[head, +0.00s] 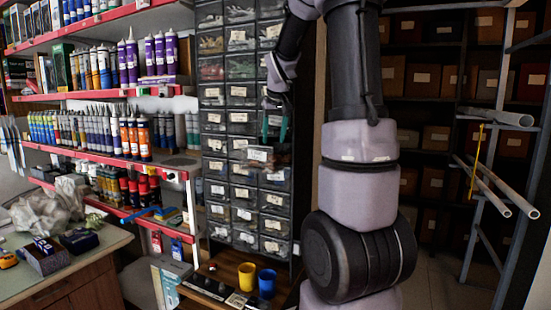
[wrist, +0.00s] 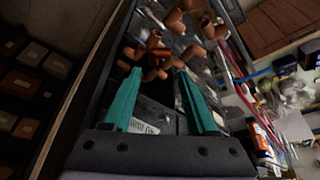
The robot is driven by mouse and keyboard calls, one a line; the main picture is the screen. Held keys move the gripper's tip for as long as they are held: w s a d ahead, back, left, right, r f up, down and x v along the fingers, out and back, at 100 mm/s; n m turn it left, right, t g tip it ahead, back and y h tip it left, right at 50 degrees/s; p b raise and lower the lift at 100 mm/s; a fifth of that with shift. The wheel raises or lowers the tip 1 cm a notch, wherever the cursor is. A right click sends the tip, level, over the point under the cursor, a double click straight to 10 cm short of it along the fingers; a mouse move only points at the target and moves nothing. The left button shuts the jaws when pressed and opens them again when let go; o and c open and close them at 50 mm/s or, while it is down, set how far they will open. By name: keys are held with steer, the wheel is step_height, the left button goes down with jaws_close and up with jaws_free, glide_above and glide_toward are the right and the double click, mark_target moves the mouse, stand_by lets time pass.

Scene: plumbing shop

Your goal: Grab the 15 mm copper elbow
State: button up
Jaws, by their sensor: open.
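Several copper pipe fittings, elbows among them, lie in a small drawer in the upper middle of the wrist view. One copper elbow (wrist: 154,39) lies just beyond my fingertips; I cannot tell which is the 15 mm one. My gripper (wrist: 158,76) has two green fingers spread apart with nothing held between them, pointing toward the fittings. In the head view my gripper (head: 275,127) is above a pulled-out drawer (head: 259,155) with a white label. The fittings are too small to make out there.
The drawer stands out from a tall cabinet (head: 243,96) of small labelled drawers. Shelves of tubes and cartridges (head: 134,132) are to the left. A yellow cup (head: 247,275) and a blue cup (head: 267,282) stand below. Pipes (head: 497,185) on a rack are at right.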

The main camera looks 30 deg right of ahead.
steer(key=shift+s+x, duration=0.15)
steer(key=shift+x, duration=1.25)
steer(key=shift+s+x, duration=0.2)
steer(key=shift+x, duration=1.15)
steer(key=shift+f, duration=0.15)
jaws_close()
